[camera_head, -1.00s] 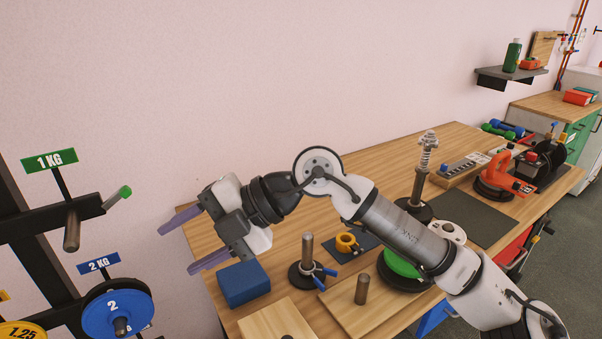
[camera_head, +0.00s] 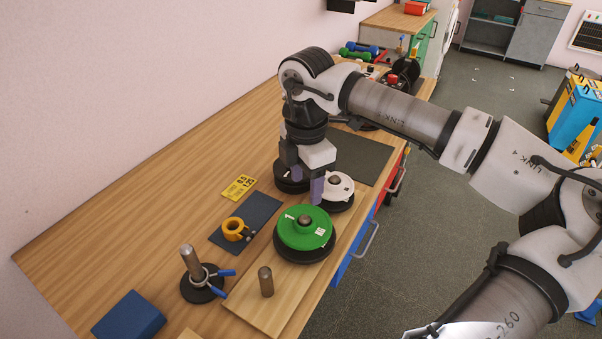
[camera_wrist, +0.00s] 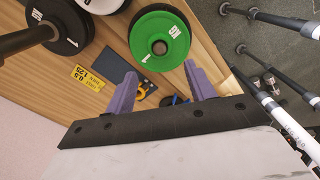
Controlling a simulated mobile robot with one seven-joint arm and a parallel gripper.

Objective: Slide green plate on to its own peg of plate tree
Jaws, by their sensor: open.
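The green plate (camera_head: 290,236) lies flat on a larger black plate (camera_head: 306,258) near the table's front edge, with a short post showing in its centre hole. It also shows in the wrist view (camera_wrist: 145,36), beyond my fingertips. My gripper (camera_head: 307,184) points down, open and empty, just behind the green plate in the head view. In the wrist view its purple fingers (camera_wrist: 160,74) are apart, with nothing between the tips.
A white plate (camera_head: 341,190) and a black plate (camera_head: 284,186) stand beside my gripper. A wooden board with a bare post (camera_head: 266,282), a collared post (camera_head: 192,264), yellow tape (camera_head: 234,229) and a blue block (camera_head: 128,316) are nearby. The table's back left is clear.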

